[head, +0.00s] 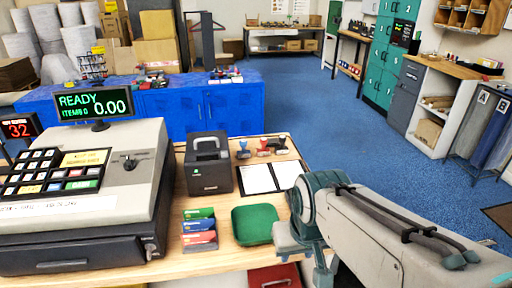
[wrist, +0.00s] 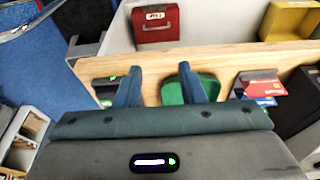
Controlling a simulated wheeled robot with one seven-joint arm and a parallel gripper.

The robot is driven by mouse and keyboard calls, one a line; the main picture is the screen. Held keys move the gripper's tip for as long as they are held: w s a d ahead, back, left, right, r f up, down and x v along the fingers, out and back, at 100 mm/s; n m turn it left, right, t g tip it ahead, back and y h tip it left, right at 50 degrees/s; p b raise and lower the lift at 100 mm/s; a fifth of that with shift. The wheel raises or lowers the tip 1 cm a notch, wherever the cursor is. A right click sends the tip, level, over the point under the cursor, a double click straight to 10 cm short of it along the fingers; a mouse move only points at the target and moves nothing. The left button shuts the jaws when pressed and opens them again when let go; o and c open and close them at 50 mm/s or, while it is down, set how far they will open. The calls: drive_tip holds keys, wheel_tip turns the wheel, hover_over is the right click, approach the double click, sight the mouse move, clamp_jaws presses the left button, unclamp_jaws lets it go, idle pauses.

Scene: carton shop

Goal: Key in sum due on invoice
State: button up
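The cash register (head: 85,195) stands at the left of the counter in the head view. Its dark keypad (head: 58,172) has white, yellow, red, blue and green keys. Its display (head: 95,104) reads READY, ITEMS 0 and 0.00. A black folder with white pages (head: 258,180) lies open on the counter; I cannot tell whether it is the invoice, and no sum is readable on it. My gripper (wrist: 168,88) is open and empty in the wrist view, pointing over the counter edge near a green pad (wrist: 185,86). In the head view my arm is right of the register, well away from its keys.
A red drawer-like box (wrist: 155,22) is below. Blue floor is clear behind.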

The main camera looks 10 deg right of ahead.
idle(0.9)
clamp_jaws()
idle(1.5)
